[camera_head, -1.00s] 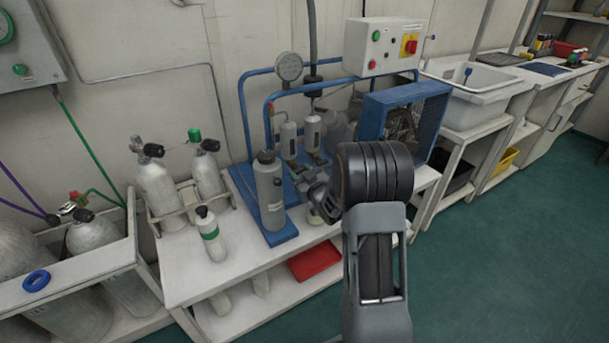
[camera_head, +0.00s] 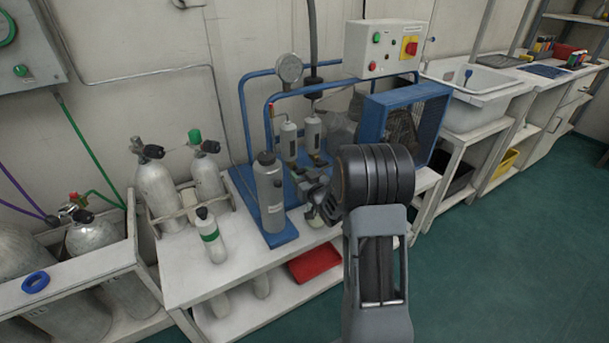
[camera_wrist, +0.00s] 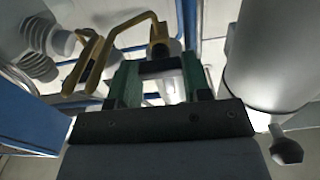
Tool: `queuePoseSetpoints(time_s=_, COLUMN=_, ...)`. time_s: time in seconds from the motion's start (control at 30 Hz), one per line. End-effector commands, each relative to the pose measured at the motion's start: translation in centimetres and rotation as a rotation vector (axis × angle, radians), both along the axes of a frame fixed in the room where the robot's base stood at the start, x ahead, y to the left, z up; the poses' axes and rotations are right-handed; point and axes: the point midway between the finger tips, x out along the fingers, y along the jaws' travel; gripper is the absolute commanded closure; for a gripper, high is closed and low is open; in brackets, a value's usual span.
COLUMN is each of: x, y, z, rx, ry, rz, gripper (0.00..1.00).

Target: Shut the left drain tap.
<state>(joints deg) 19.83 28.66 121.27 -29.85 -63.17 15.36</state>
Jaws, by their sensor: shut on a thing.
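My gripper (camera_wrist: 162,85) has green fingers and is closed on part of a brass-yellow tap (camera_wrist: 160,40) under the filter columns. From its place near the big grey cylinder, I take this as the left drain tap; the gripped part is mostly hidden between the fingers. A second yellow bent handle (camera_wrist: 90,65) lies to the left in the wrist view, apart from the fingers. In the head view my gripper (camera_head: 314,185) is just below two small grey filter columns (camera_head: 288,141) (camera_head: 312,133), and the taps cannot be made out there.
A tall grey cylinder (camera_head: 270,190) stands close left of my gripper and also fills the wrist view's right side (camera_wrist: 270,55). The blue compressor guard (camera_head: 405,110) is at the right. Blue tube rails (camera_head: 243,105) run behind. A red tray (camera_head: 315,264) lies on the lower shelf.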

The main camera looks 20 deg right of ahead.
Motion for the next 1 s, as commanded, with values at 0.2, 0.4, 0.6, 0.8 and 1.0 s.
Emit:
queuePoseSetpoints(time_s=0.2, x=0.1, y=0.0, z=0.5, rx=-0.001, ry=-0.013, rz=0.001, gripper=0.4)
queuePoseSetpoints(time_s=0.4, x=0.1, y=0.0, z=0.3, rx=-0.001, ry=-0.007, rz=0.0, gripper=0.3)
queuePoseSetpoints(time_s=0.6, x=-0.2, y=-0.1, z=0.2, rx=-0.001, ry=-0.004, rz=0.0, gripper=0.3)
queuePoseSetpoints(time_s=0.8, x=-2.8, y=-0.4, z=0.2, rx=0.0, ry=-0.002, rz=-0.003, gripper=0.3)
queuePoseSetpoints(time_s=1.0, x=-7.0, y=-1.0, z=0.3, rx=-0.001, ry=-0.004, rz=-0.004, gripper=0.3)
